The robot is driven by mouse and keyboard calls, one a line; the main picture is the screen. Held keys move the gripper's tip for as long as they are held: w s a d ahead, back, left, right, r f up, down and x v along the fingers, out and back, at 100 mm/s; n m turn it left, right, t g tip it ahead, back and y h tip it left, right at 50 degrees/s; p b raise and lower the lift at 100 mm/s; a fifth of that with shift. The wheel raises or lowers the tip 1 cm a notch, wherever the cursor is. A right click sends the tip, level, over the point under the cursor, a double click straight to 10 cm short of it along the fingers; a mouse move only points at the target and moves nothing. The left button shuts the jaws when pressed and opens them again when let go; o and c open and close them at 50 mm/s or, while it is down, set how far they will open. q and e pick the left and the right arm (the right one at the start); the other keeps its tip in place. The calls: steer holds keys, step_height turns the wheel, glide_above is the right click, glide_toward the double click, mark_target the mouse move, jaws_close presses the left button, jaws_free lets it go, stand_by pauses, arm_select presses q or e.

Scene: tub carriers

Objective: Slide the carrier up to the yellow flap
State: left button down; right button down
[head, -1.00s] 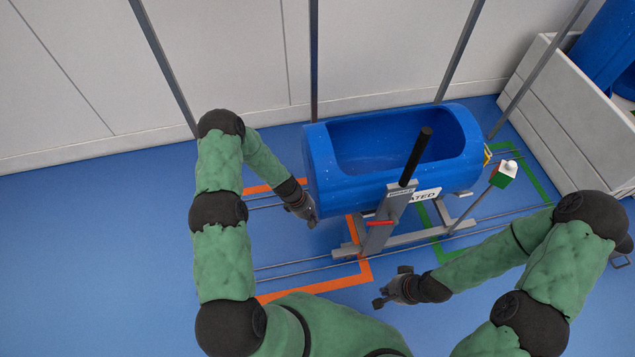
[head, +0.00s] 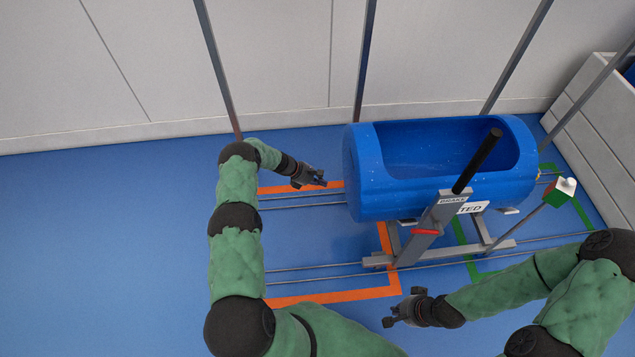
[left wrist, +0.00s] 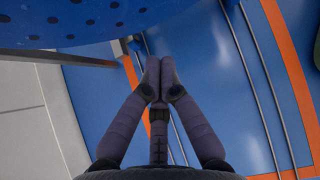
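The carrier is a blue tub (head: 365,190) on a grey frame (head: 375,260) with a black-handled brake lever (head: 478,160). It stands on the floor rails, across the orange outline's right side and into the green outline. A tiny yellow patch (head: 541,173), perhaps the yellow flap, shows at the tub's right end; most of it is hidden. My left gripper (head: 322,181) is just left of the tub's left end, apart from it. In the left wrist view its fingertips (left wrist: 160,68) meet with nothing between, below the tub (left wrist: 100,20). My right gripper (head: 390,310) is open and empty, in front of the carrier.
An orange floor outline (head: 340,297) lies left and a green one (head: 468,262) right. A post with a green, white and red block (head: 560,193) stands at the carrier's front right. Grey uprights rise behind. A pale crate (head: 590,120) is at far right. Left floor is clear.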

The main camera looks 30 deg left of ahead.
mark_target(347, 189)
arm_select(q)
steer(key=w+d+f+b, duration=0.1)
steer(key=d, duration=0.1)
steer(key=w+d+f+b, duration=0.1)
steer(key=d, duration=0.1)
steer(key=w+d+f+b, duration=0.1)
steer(key=w+d, duration=0.1)
steer(key=shift+f, duration=0.25)
steer(key=shift+d, duration=0.1)
